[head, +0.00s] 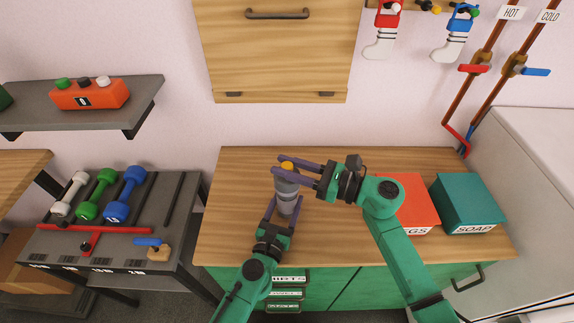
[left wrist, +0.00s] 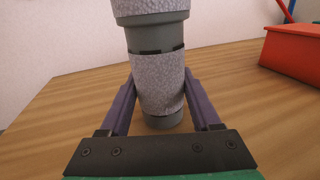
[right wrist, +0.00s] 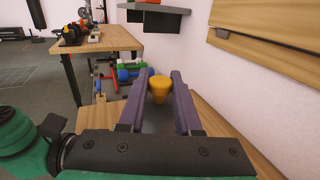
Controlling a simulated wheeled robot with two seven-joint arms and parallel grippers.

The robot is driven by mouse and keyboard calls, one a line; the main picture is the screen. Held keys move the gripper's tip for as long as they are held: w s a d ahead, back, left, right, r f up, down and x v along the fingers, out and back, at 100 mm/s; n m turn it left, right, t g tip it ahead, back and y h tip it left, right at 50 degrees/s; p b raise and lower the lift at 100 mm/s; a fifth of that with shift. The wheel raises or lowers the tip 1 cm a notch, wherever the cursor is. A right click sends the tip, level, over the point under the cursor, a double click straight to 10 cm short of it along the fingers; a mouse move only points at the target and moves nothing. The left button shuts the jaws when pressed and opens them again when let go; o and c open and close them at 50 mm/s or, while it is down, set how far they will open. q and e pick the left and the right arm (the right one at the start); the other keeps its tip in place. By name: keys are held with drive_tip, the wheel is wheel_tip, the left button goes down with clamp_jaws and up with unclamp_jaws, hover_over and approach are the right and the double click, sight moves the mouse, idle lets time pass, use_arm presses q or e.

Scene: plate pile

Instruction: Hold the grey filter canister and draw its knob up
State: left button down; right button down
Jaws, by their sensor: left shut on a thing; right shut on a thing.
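The grey filter canister (head: 287,196) stands upright on the wooden counter, with dark bands and a speckled grey skin. In the left wrist view the canister (left wrist: 157,82) fills the middle and its top is cut off. My left gripper (head: 284,206) is shut on the canister's lower body, one finger on each side. The yellow knob (head: 287,165) is at the canister's top. My right gripper (head: 277,165) comes in from the right and is shut on the knob. In the right wrist view the knob (right wrist: 160,86) sits between the purple fingers.
A red-orange box (head: 415,205) and a teal soap box (head: 470,205) stand on the counter (head: 225,225) at the right. A rack (head: 75,245) with dumbbells stands at the left. A wooden cabinet (head: 275,60) hangs above. The counter's left part is clear.

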sight(288, 165)
idle(0.3)
drive_tip(key=shift+r, duration=1.8)
drive_tip(key=c, duration=0.6)
unclamp_jaws()
drive_tip(key=shift+d, duration=0.1)
drive_tip(key=v, duration=1.2)
